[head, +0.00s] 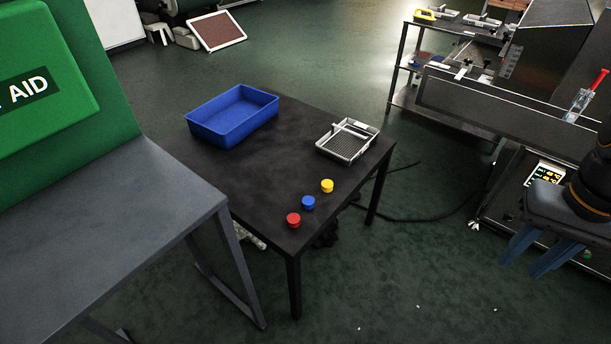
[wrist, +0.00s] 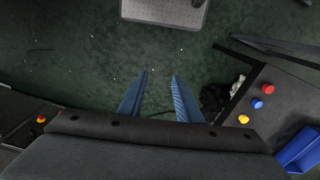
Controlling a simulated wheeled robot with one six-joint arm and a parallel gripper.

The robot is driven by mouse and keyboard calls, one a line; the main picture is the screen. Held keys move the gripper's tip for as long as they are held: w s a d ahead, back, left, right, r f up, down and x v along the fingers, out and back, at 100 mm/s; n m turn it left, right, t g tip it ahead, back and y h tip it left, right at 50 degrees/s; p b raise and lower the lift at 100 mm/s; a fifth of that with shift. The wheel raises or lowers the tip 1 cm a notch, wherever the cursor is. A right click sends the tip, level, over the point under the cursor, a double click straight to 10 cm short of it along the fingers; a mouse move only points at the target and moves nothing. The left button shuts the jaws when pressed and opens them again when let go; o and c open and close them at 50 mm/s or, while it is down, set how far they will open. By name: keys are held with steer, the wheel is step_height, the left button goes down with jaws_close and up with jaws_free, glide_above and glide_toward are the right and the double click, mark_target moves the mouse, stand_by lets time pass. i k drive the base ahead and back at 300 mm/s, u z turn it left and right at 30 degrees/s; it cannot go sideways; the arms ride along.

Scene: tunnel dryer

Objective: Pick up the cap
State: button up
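Three small round caps stand in a slanting row near the front right edge of the dark table (head: 240,165): a red cap (head: 293,220), a blue cap (head: 308,203) and a yellow cap (head: 327,186). The task does not say which colour. The same red (wrist: 268,89), blue (wrist: 257,104) and yellow (wrist: 244,119) caps show at the right in the wrist view. My gripper (head: 541,252) has blue fingers and hangs over the floor at the right, well away from the table. In the wrist view its fingers (wrist: 160,80) are apart with only floor between them.
An empty-looking blue bin (head: 208,127) and a metal tray (head: 345,157) stand on the same table. A grey bench (head: 120,215) stands at the left, beside a green first-aid case (head: 45,90). The dryer and shelving (head: 405,100) are at the right. Cables lie on the floor between.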

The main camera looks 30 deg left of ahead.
mark_target(327, 185)
steer(key=u, duration=0.7)
steer(key=i, duration=0.85)
steer(key=u, duration=0.75)
